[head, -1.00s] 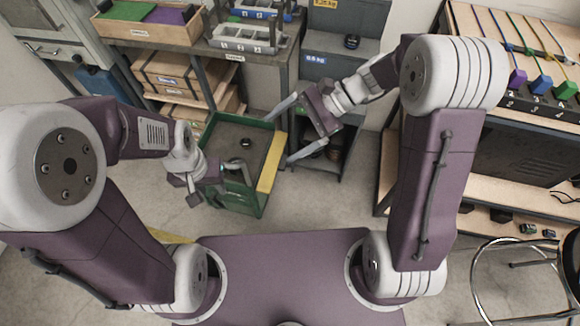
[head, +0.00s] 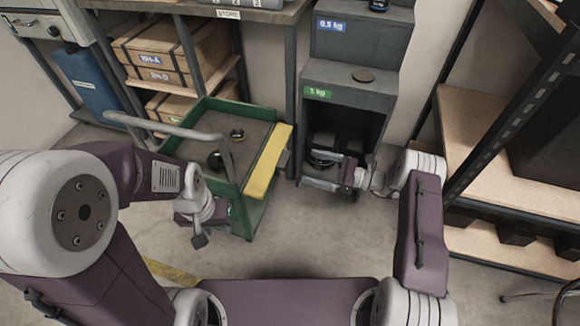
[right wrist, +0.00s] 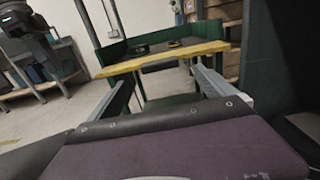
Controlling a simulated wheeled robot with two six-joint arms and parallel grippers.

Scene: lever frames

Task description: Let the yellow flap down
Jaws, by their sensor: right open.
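The yellow flap (head: 266,163) is on the right end of the green cart (head: 201,106). In the right wrist view the flap (right wrist: 165,58) stands out roughly level, seen nearly edge-on, with a dark bracket-like part (right wrist: 160,65) under it. My right gripper (head: 312,171) is to the right of the flap, in front of the dark cabinet opening. Its jaws are open and empty, pointing left toward the cart, apart from the flap.
The grey stepped cabinet (head: 345,85) with weights stands close behind my right gripper. A shelf with wooden boxes (head: 165,55) is behind the cart. The cart's grey handle (head: 165,127) rises at its left. A wooden rack (head: 490,140) is at the right. Floor in front is clear.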

